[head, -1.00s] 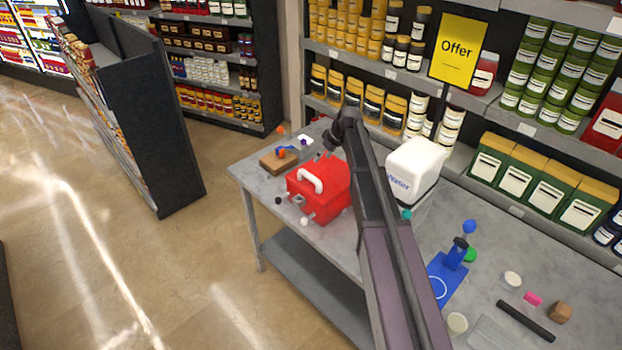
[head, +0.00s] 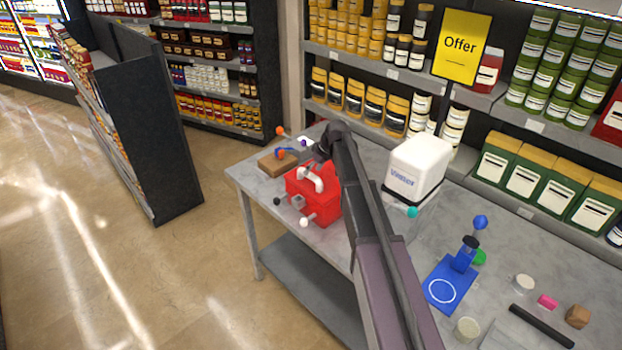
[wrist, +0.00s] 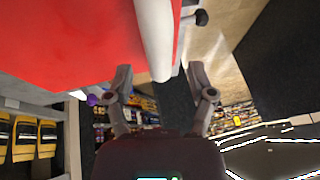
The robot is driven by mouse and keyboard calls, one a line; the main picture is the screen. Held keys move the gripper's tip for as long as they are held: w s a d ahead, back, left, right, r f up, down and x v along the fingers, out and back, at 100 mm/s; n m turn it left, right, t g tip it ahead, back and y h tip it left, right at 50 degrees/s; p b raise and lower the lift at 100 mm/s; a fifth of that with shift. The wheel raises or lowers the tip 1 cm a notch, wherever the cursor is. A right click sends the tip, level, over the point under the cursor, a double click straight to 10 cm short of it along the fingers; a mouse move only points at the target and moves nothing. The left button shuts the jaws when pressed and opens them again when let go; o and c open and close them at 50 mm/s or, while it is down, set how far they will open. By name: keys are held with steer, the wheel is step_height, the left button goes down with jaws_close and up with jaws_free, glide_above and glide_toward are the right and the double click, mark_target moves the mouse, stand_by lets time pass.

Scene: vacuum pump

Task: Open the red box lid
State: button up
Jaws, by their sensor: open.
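The red box (head: 320,207) stands on the grey table with a white handle (head: 312,178) on its lid. The lid looks shut, but my arm covers part of it. My gripper is over the box in the head view, its fingers largely hidden. In the wrist view the red lid (wrist: 60,45) fills the upper left. The white handle (wrist: 156,40) reaches down toward the space between the two open fingers of my gripper (wrist: 160,70). I cannot tell whether a finger touches it.
A wooden block (head: 277,162) with blue and orange parts lies behind the box at left. A white container (head: 418,168) stands to the right of my arm. A blue stand (head: 455,282) and small items lie at the table's right. Floor is clear at left.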

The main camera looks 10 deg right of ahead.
steer(key=shift+b+x, duration=0.75)
steer(key=shift+x, duration=0.35)
steer(key=shift+c, duration=0.2)
jaws_close()
